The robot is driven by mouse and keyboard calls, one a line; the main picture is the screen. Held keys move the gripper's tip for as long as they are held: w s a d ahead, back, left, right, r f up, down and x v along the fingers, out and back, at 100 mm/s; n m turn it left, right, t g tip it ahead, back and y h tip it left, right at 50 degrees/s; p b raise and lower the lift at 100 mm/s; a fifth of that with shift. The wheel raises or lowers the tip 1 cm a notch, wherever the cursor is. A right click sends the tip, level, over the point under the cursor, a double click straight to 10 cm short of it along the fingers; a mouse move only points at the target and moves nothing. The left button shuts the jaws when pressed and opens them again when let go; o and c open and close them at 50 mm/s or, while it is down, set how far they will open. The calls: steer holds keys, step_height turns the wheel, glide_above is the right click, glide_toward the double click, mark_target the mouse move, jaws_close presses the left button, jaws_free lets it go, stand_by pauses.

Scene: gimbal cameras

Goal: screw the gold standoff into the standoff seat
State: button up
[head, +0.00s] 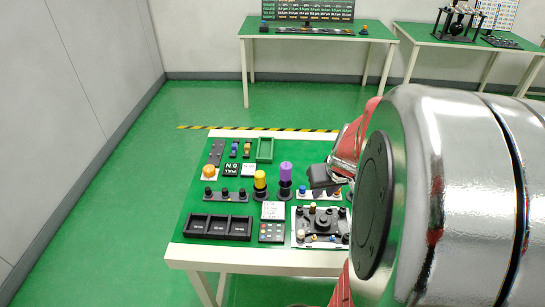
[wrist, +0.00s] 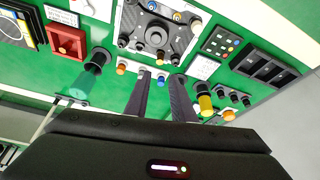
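A black fixture plate on a white base (head: 298,240) lies at the front right of the green table. It also shows at the top of the wrist view (wrist: 128,22). It carries a round central hub and several small posts. I cannot tell which spot is the standoff seat. My gripper (wrist: 162,75) points down toward the table, its two dark fingers apart with nothing visible between them. In the head view its black body is behind the plate, and my arm hides the table's right side.
A yellow cylinder (head: 260,179) and a purple cylinder (head: 286,172) stand on black bases left of my gripper. A teal cylinder (wrist: 80,84) stands on the other side. A three-part black bin (head: 219,216) is at front left. Small coloured knobs (wrist: 121,68) lie close to the fingers.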

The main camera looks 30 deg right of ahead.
mark_target(313, 204)
steer(key=shift+x, duration=6.35)
steer(key=shift+c, duration=0.6)
jaws_close()
steer(key=shift+o, duration=2.1)
jaws_free()
steer(key=shift+r, duration=0.1)
steer(key=v, duration=1.3)
steer(key=shift+s+r, duration=0.2)
steer(key=shift+r, duration=0.05)
